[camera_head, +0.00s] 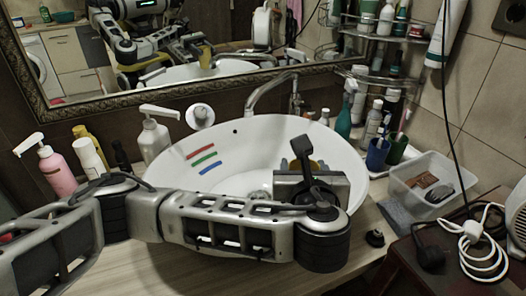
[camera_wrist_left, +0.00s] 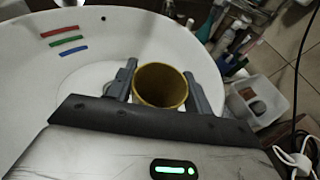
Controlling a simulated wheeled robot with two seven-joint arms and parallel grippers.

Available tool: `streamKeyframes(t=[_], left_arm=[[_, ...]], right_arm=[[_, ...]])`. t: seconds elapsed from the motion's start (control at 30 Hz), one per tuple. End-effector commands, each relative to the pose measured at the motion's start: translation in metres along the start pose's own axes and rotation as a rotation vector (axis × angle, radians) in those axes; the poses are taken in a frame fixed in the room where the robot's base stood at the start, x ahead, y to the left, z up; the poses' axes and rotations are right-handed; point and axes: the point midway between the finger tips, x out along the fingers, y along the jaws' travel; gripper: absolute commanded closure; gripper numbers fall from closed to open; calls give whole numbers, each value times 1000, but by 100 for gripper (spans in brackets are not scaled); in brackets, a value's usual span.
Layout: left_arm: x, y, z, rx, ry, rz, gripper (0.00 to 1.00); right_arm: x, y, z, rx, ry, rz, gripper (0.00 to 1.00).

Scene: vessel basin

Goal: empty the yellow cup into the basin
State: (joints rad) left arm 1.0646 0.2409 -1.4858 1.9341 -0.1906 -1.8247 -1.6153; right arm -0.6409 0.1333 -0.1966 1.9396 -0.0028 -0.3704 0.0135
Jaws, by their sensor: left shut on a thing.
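The yellow cup (camera_wrist_left: 161,86) is between the two fingers of my left gripper (camera_wrist_left: 161,74) in the left wrist view, with its round mouth facing the camera. The inside looks dark yellow; I cannot tell what it holds. In the head view my left gripper (camera_head: 303,162) is over the right part of the white basin (camera_head: 262,135). It hides most of the cup, and only small yellow parts (camera_head: 317,166) show beside it. I cannot tell the cup's exact tilt. The basin also shows in the left wrist view (camera_wrist_left: 60,75). My right gripper is not in view.
A faucet (camera_head: 268,88) rises behind the basin. Bottles, including a pink one (camera_head: 57,172) and a white pump (camera_head: 152,140), stand at left. A blue cup (camera_head: 377,153) and a clear box (camera_head: 430,183) stand at right. A mirror hangs behind.

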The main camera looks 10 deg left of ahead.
Motion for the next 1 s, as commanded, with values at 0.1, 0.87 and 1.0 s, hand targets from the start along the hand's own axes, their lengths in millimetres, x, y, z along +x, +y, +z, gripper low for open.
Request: streamKeyframes(t=[0.1, 0.87, 1.0], left_arm=[[5, 1, -16, 2, 1, -1, 71], [15, 8, -28, -58, 71, -20, 71], [22, 14, -31, -109, 130, -33, 71]], right_arm=[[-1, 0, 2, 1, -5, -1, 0], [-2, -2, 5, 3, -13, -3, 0], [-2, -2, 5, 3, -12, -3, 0]])
